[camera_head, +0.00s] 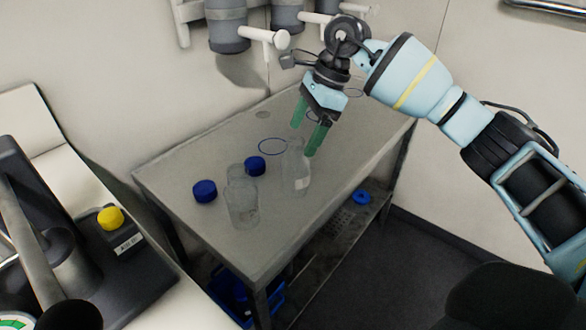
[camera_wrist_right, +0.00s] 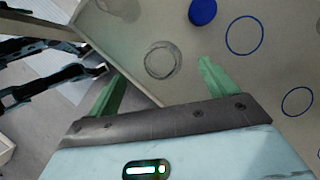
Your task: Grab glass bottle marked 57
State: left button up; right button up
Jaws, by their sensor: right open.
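A clear glass bottle (camera_head: 297,178) with a narrow neck and a pale label stands upright on the grey table, below my right gripper (camera_head: 304,139). The label's number is too small to read. My right gripper is open, its green fingers pointing down near the bottle's neck; contact cannot be told. In the right wrist view, a round glass outline (camera_wrist_right: 163,61) shows between and beyond the open fingers of my right gripper (camera_wrist_right: 161,68). More clear glassware (camera_head: 242,208) stands to the left on the table. My left gripper is not in view.
Two blue caps, one on the left (camera_head: 205,191) and one nearer the middle (camera_head: 255,166), show on the grey table (camera_head: 185,160). Blue rings (camera_wrist_right: 245,35) lie flat on it. A black device with a yellow knob (camera_head: 110,218) is at left. The table's far right is fairly clear.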

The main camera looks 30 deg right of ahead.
aim_at(300, 141)
jog(key=shift+x, duration=1)
jog(key=shift+w+a+f, duration=0.1)
jog(key=shift+a+f, duration=0.15)
jog(key=shift+f, duration=0.45)
jog(key=x, duration=0.4)
jog(key=shift+f+b, duration=0.1)
jog(key=shift+b, duration=0.2)
jog(key=shift+c, duration=0.5)
jog(key=c, duration=1.1)
